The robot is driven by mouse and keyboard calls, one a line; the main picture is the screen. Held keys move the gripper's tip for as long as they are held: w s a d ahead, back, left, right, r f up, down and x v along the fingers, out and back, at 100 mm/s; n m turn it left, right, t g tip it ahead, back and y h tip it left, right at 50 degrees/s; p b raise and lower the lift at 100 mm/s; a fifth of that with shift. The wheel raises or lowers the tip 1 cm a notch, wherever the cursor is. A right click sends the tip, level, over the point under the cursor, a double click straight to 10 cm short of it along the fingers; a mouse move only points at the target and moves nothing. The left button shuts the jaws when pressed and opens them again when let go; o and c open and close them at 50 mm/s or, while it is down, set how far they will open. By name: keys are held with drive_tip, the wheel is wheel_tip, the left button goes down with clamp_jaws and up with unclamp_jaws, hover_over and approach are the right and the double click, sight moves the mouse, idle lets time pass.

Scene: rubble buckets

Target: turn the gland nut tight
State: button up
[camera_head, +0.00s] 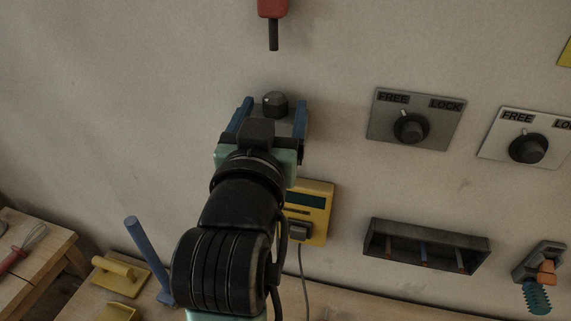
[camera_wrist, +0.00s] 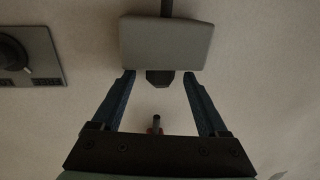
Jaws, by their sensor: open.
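The gland nut, a dark hexagonal piece (camera_head: 275,104), shows between the tips of my open gripper (camera_head: 273,103) in the head view. In the wrist view the nut (camera_wrist: 160,79) sits at the edge of a grey block (camera_wrist: 167,43), with a dark rod or pipe on the block's far side. My two blue fingers (camera_wrist: 159,77) stand on either side of the nut, with a visible gap on each side. The fingertips reach close to the block's edge; I cannot tell whether they touch it. My wrist hides most of the block in the head view.
Above the nut hangs a red-bodied piece (camera_head: 272,9) with a dark rod. To the right are two FREE/LOCK knob plates (camera_head: 435,138), a dark wall tray (camera_head: 427,246) and a yellow meter (camera_head: 319,215) with a cable. A blue upright handle (camera_head: 147,255) stands below left.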

drive_tip(key=shift+d+n+y, duration=0.2)
drive_tip(key=shift+n+y, duration=0.4)
drive_tip(key=shift+y, duration=0.35)
drive_tip(key=shift+d+n+y, duration=0.15)
drive_tip(key=shift+n+y, duration=0.45)
drive_tip(key=shift+y, duration=0.35)
drive_tip(key=s+p, duration=1.2)
drive_tip(key=s, duration=0.1)
drive_tip(key=shift+d, duration=0.2)
drive_tip(key=w+a+r+t, duration=0.1)
drive_tip(key=w+r+t, duration=0.1)
drive_tip(key=r, duration=0.6)
drive_tip(key=w+r+t, duration=0.2)
drive_tip(key=r+t, duration=0.1)
drive_tip(key=r, duration=0.6)
drive_tip(key=s+r+t, duration=0.2)
drive_tip(key=r, duration=0.7)
drive_tip(key=s+r+t, duration=0.2)
drive_tip(key=s+r, duration=0.1)
drive_tip(key=r, duration=0.7)
drive_tip(key=shift+a+t+h+b, duration=0.15)
drive_tip(key=shift+t+h+b, duration=0.15)
drive_tip(key=shift+b, duration=0.05)
